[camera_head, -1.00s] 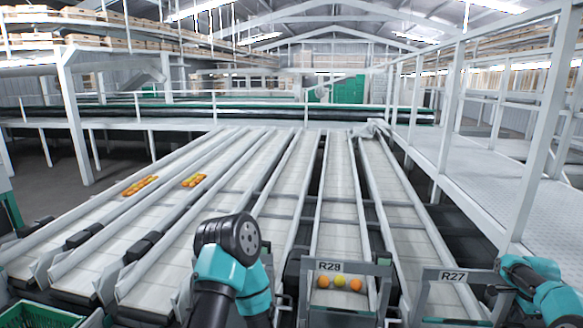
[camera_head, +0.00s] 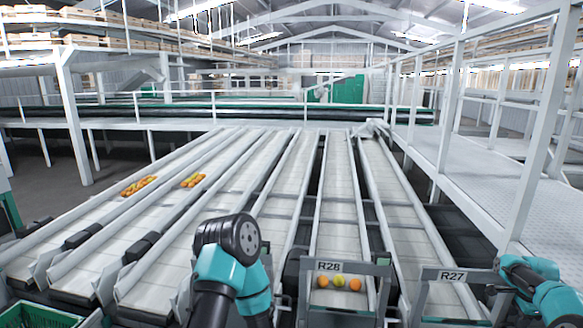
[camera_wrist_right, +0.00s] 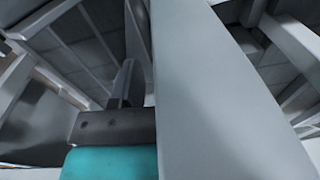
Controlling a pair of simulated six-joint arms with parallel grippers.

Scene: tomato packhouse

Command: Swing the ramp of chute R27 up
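Chute R27 (camera_head: 428,247) runs down toward me at the right, a pale channel between side rails. Its sign (camera_head: 453,275) sits on the grey frame (camera_head: 424,292) at the near end. The ramp itself cannot be clearly told apart, and the chute's lowest part is cut off by the picture's bottom edge. My right arm (camera_head: 540,285) is beside the right end of this frame. In the right wrist view a teal and dark part of my right gripper (camera_wrist_right: 112,128) is close beside a broad grey bar (camera_wrist_right: 222,100); its fingertips are not clear. My left arm (camera_head: 235,260) stands left of chute R28, its gripper out of view.
Chute R28 (camera_head: 339,215), left of R27, holds several orange and yellow tomatoes (camera_head: 339,283) behind its frame. Tomatoes also lie on two chutes at the left. A railed walkway (camera_head: 490,180) borders the right. A green crate (camera_head: 38,316) is at bottom left.

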